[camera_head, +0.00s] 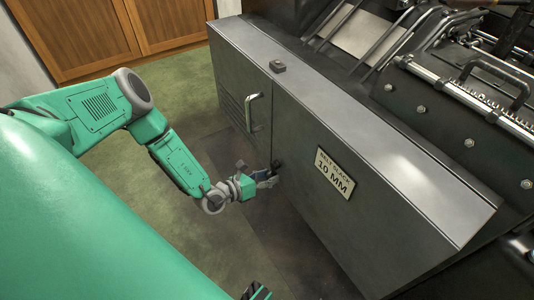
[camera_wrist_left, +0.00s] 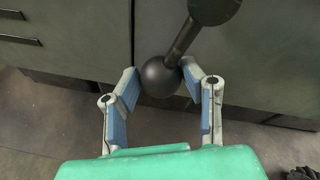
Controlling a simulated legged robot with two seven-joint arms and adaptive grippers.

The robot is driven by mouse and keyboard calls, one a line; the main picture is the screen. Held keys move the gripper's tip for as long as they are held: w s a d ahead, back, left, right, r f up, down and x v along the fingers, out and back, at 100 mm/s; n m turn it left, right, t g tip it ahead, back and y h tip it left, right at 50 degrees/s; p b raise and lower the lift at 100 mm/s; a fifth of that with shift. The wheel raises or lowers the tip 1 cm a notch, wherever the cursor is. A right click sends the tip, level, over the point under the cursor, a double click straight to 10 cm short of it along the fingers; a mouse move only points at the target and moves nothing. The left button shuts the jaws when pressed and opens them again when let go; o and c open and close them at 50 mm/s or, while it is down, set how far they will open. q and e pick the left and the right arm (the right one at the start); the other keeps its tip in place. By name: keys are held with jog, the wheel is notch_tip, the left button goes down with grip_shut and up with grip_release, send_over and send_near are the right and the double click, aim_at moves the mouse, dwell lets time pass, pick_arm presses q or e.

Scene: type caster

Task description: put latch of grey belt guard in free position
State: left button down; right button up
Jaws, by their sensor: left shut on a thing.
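The grey belt guard (camera_head: 300,150) is a long metal cover along the machine's near side. Its latch (camera_head: 277,166) is a small dark lever on the front face, left of the label plate. In the left wrist view the latch is a black rod (camera_wrist_left: 182,42) running from a round pivot at the top right down-left to a ball knob (camera_wrist_left: 160,78). My left gripper (camera_head: 266,179) is at the latch. In the left wrist view its blue-padded fingers (camera_wrist_left: 161,85) are shut on the ball knob, one on each side.
A bar handle (camera_head: 252,112) stands out from the guard's face left of the latch. A label plate (camera_head: 335,172) reads "BELT SLACK 10 MM". A small dark block (camera_head: 277,66) sits on the guard's top. Wooden cabinets (camera_head: 90,35) stand behind open green floor (camera_head: 190,95).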

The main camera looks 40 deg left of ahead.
pick_arm(q)
jog(key=shift+s+d+f+n, duration=0.1)
jog(key=shift+s+f+n, duration=0.2)
jog(key=shift+s+f, duration=0.15)
jog(key=c, duration=1)
grip_release()
jog(key=shift+w+r, duration=0.1)
jog(key=shift+r, duration=0.1)
jog(key=v, duration=1.2)
jog(key=shift+w, duration=0.1)
